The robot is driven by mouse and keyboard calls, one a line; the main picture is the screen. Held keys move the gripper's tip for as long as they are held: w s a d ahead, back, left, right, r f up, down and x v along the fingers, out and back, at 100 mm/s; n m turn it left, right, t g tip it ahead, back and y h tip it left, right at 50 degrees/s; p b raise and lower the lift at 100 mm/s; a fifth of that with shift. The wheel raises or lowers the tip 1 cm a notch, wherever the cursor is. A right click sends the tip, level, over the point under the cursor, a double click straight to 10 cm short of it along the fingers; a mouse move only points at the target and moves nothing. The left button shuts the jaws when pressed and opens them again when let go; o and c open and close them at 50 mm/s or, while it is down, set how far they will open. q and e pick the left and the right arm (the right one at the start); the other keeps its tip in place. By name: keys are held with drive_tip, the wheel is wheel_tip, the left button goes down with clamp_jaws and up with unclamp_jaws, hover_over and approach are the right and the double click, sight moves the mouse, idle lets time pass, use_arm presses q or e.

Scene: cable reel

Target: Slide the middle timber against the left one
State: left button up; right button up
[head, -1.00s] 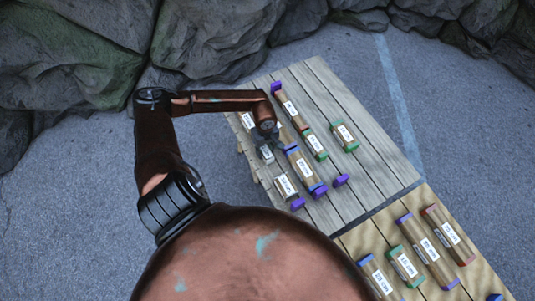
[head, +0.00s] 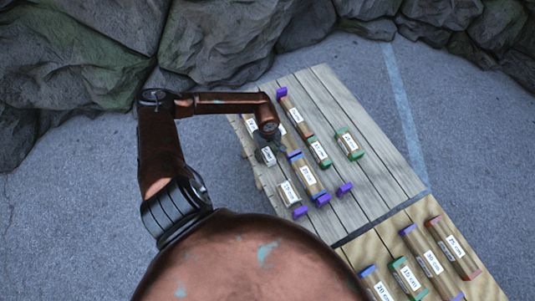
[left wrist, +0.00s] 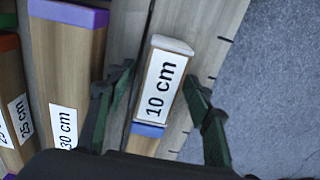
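The middle timber of the left row is a short wooden block labelled 10 cm (head: 268,156). In the left wrist view the 10 cm timber (left wrist: 162,88) has a pale end. A blue-ended timber (left wrist: 147,130) lies in line with it, mostly hidden by my gripper. My left gripper (head: 269,144) is over the middle timber. In the left wrist view its open fingers (left wrist: 158,78) straddle the timber, with gaps on both sides. Others in that row are a far timber (head: 250,126) and a near timber (head: 289,193). My right gripper is not in view.
A 30 cm timber (left wrist: 62,75) and a red-ended 25 cm timber (left wrist: 11,105) lie beside the fingers. More timbers (head: 420,250) fill the yellowish table section. The grey planks' right side is bare.

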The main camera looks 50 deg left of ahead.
sight(267, 152)
use_arm(q)
drive_tip(key=shift+r, duration=0.1)
wheel_tip(267, 152, up, 12)
idle(0.6)
